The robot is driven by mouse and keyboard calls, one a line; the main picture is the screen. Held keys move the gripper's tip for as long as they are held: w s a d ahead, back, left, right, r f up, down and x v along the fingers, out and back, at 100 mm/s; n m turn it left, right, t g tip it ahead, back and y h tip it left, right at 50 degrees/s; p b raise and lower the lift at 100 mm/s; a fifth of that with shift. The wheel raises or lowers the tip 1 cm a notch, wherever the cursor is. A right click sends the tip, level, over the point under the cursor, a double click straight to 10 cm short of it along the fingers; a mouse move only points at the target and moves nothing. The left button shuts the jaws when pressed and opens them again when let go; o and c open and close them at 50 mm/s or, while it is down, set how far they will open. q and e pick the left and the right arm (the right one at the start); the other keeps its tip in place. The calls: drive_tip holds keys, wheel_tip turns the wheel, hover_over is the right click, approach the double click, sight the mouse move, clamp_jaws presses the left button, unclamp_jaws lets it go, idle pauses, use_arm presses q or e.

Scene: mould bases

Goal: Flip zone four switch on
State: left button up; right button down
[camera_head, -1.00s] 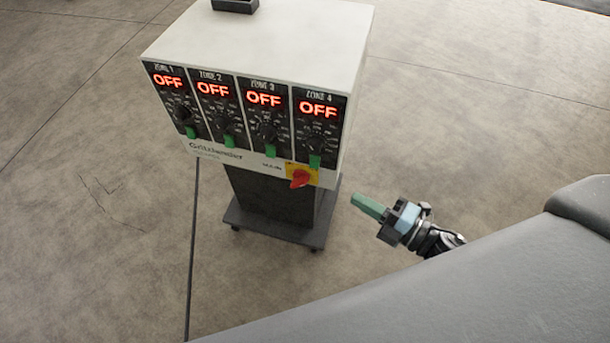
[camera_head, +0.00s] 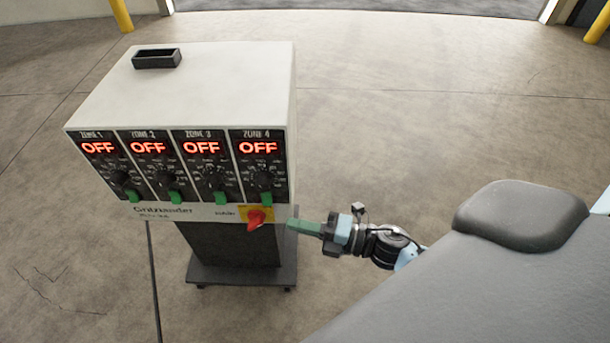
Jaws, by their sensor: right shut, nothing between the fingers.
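The control box (camera_head: 200,85) stands at left centre, with four zone panels on its front. The zone four panel (camera_head: 259,165) is the rightmost, and its red display reads OFF. Its green switch (camera_head: 267,197) sits at the panel's lower edge, below a black dial. My right gripper (camera_head: 290,225) is shut and empty, its green fingers pointing left. The fingertips appear just right of the box's lower right corner, below and right of the zone four switch; I cannot tell whether they touch the box. My left gripper is not in view.
A red rotary main switch on a yellow plate (camera_head: 265,214) sits below zone four, close to my fingertips. The other zone displays also read OFF. The box stands on a dark wheeled base (camera_head: 243,273). Open concrete floor surrounds it; yellow posts (camera_head: 121,14) stand at the back.

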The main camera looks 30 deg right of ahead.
sight(271, 203)
drive_tip(key=shift+w+a+r, duration=0.1)
drive_tip(key=shift+w+a, duration=0.3)
drive_tip(key=shift+w, duration=1)
drive_tip(key=shift+w+a+r, duration=0.1)
drive_tip(key=shift+w+a, duration=0.25)
drive_tip(key=shift+w, duration=1)
drive_tip(key=shift+w+a+r, duration=0.1)
drive_tip(key=shift+w+a, duration=0.3)
drive_tip(key=shift+w, duration=1)
